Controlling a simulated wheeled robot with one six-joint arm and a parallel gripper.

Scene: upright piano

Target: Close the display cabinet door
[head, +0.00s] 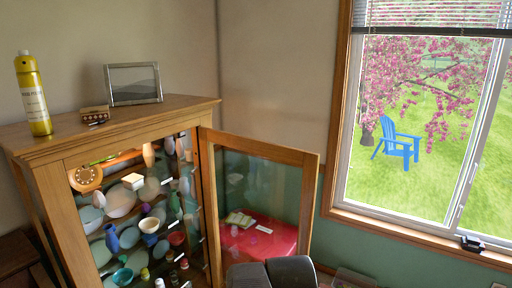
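The wooden display cabinet (45,157) stands at the left, with shelves of dishes, vases and small jars showing inside. Its glass-paned door (309,193) has a wooden frame and is hinged at the cabinet's right front edge. The door stands wide open, swung out to the right. Dark grey rounded parts, which look like my arm (268,274), show at the bottom edge in front of the door's lower part and hide some of it. My gripper's fingers do not show. I cannot tell whether my arm touches the door.
A yellow spray can (33,95), a small box (95,113) and a picture frame (133,84) stand on the cabinet top. A red surface (262,238) shows through the door glass. A window (425,120) is at the right. A dark piece of furniture (20,262) is at lower left.

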